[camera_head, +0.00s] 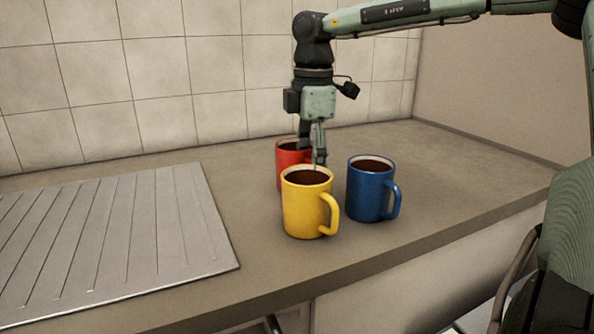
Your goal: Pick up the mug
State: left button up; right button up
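Three mugs with dark liquid inside stand upright, close together on the counter. The yellow mug (303,210) is in front, with its handle to the right. The blue mug (368,190) stands to its right, its handle also to the right. The red mug (285,158) is behind the yellow one, which partly hides it. My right gripper (312,155) points down at the red mug's right side, behind the yellow mug's rim. Its fingers overlap the red mug in the picture; whether they touch or hold it I cannot tell. My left gripper is out of view.
A ribbed metal drainboard (120,238) lies on the counter at left. A tiled wall (160,75) closes off the back. The counter (470,175) is clear to the right of the blue mug, and its front edge runs below the mugs.

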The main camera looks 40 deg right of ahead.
notch_tip(320, 180, down, 2)
jog(key=shift+f, duration=0.1)
grip_shut()
dwell(0.5)
